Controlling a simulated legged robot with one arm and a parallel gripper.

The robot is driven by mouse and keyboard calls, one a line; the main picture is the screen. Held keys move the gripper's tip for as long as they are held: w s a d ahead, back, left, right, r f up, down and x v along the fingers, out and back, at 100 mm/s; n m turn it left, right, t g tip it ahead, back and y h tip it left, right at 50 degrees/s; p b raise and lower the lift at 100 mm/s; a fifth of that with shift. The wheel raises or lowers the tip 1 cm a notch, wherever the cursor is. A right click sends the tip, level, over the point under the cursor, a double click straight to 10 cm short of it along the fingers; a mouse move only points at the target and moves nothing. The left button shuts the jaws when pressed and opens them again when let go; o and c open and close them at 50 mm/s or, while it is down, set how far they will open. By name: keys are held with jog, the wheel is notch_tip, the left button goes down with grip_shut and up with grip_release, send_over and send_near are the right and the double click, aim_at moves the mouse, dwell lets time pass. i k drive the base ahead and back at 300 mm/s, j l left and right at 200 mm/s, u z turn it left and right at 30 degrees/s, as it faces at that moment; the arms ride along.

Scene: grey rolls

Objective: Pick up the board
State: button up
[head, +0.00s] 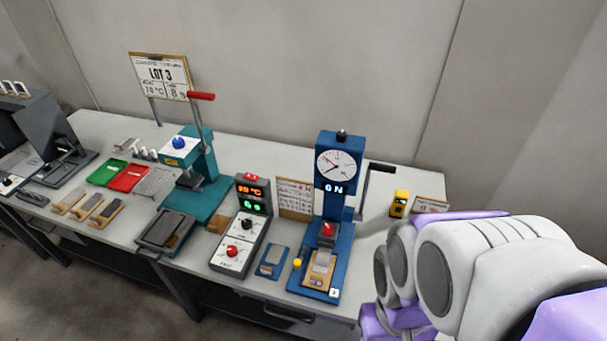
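Several pieces could be the board, and I cannot tell which is meant. Small tan boards with grey pads (88,206) lie side by side at the left front of the table. A similar tan piece with a grey pad (320,268) sits on the base of the blue press (337,215). A blue plate with a grey pad (272,260) lies just left of that press. My white and purple arm fills the lower right, to the right of the press. My gripper is not visible.
The white table (262,160) also holds a teal press (203,170) with a red-handled lever, a control box (240,240), green and red trays (127,178), a yellow device (399,203) and a LOT 3 sign (160,77). A wall stands behind.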

aim_at(321, 267)
jog(key=z, duration=0.45)
jog(key=j+z, duration=0.3)
jog(key=z, duration=0.15)
jog(key=k+j+z, duration=0.1)
jog(key=j+z, duration=0.15)
jog(key=z, duration=0.2)
jog(key=k+j+z, duration=0.1)
jog(key=j+z, duration=0.15)
jog(key=z, duration=0.2)
jog(key=k+j, duration=0.5)
jog(key=j, duration=0.25)
